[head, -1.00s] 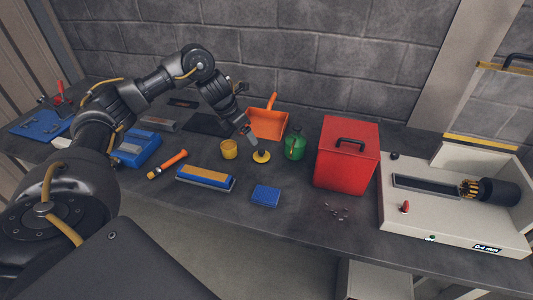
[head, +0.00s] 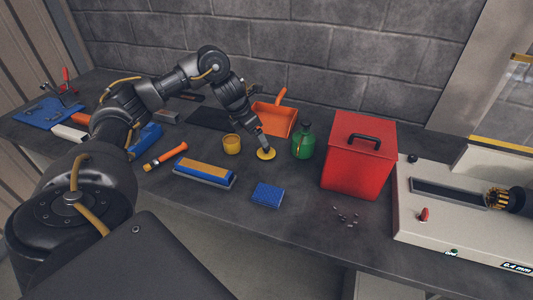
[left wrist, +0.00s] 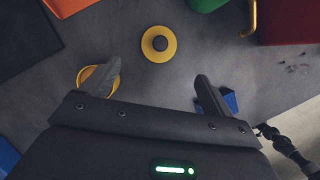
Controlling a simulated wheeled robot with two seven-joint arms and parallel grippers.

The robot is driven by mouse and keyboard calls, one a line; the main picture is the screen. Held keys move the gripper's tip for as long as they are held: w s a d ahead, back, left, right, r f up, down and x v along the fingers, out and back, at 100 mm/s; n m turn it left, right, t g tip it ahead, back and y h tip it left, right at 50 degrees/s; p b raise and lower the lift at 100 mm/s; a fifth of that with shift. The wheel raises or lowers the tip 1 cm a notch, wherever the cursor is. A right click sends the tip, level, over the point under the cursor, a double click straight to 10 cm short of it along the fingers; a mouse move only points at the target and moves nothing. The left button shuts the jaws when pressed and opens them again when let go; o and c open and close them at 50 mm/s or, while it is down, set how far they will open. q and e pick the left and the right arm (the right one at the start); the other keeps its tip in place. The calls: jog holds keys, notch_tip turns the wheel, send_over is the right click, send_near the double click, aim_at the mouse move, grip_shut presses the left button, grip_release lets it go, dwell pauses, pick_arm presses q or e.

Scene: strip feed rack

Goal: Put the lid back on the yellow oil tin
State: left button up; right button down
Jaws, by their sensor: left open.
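The lid (head: 266,154) is a flat yellow disc with a dark knob, lying on the bench; it also shows in the left wrist view (left wrist: 172,44). The yellow oil tin (head: 232,145) stands upright and open just left of it. In the left wrist view the tin (left wrist: 88,72) is partly hidden behind one finger. My left gripper (head: 264,147) is over the lid in the head view. In the left wrist view its fingers (left wrist: 155,82) are spread wide and empty, with the lid beyond the tips. My right gripper is not in view.
A green bottle (head: 303,142) and a red box (head: 358,160) stand right of the lid. An orange dustpan (head: 272,120) lies behind. A blue block (head: 267,194) and a blue-yellow brush-like block (head: 204,175) lie in front. Bare bench surrounds the lid.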

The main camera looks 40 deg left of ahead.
pick_arm(q)
send_over(260, 156)
notch_tip(260, 156, down, 5)
jog(key=shift+a+r, duration=0.1)
jog(key=shift+r, duration=0.1)
jog(key=shift+a+p+x, duration=0.15)
jog(key=shift+p+x, duration=0.2)
jog(key=shift+x, duration=1)
jog(key=shift+a+p+x, duration=0.1)
jog(key=shift+p+x, duration=0.2)
jog(key=shift+x, duration=1)
jog(key=shift+d, duration=0.15)
jog(key=c, duration=1.1)
jog(key=shift+o, duration=0.2)
jog(key=shift+r, duration=0.1)
